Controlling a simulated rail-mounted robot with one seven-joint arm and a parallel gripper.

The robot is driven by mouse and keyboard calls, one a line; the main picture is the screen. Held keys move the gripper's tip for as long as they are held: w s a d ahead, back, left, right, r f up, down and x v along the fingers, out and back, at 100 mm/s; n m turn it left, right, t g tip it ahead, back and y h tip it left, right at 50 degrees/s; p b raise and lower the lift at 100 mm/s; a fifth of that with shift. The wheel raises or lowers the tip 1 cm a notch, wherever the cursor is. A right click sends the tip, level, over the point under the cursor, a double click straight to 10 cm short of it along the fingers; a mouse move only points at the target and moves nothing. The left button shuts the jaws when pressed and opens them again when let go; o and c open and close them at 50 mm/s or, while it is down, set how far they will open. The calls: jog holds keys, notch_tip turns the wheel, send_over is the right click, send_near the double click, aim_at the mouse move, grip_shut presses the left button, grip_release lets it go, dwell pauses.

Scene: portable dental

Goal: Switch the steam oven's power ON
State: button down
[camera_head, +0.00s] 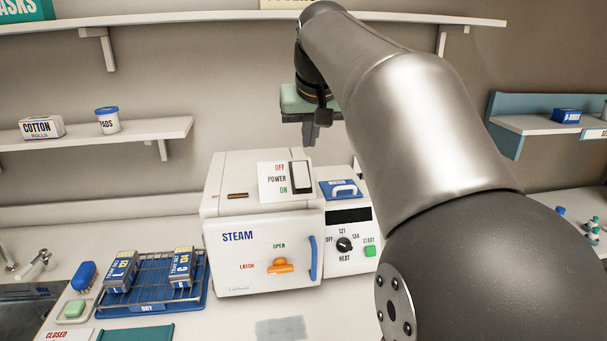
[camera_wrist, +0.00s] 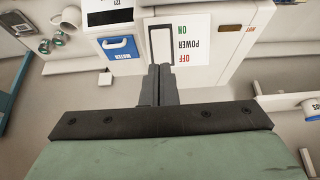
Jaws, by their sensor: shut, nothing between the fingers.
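The white steam oven (camera_head: 222,270) stands on the counter with a power panel (camera_head: 272,183) on its upper front. The panel has a white rocker switch (camera_head: 301,177) in a dark frame, with OFF marked at the top and ON at the bottom. I cannot tell which way the rocker is tilted. My gripper (camera_head: 309,143) is shut and empty, above the switch. In the wrist view, upside down, the shut fingertips (camera_wrist: 159,70) appear by the OFF end of the rocker (camera_wrist: 162,45). I cannot tell whether they touch it.
The oven has an orange latch (camera_head: 281,266), a blue door handle (camera_head: 313,258), a heat knob (camera_head: 344,244), a green start button (camera_head: 370,251) and a blue water lid (camera_head: 340,188). A blue rack (camera_head: 160,285) with boxes stands left. A shelf (camera_head: 165,128) is at the upper left.

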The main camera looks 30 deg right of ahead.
aim_at(303, 182)
jog(key=p+x, duration=0.1)
jog(key=x, duration=1.1)
jog(key=shift+w+f, duration=0.2)
jog(key=shift+f, duration=0.1)
jog(key=shift+f, duration=0.1)
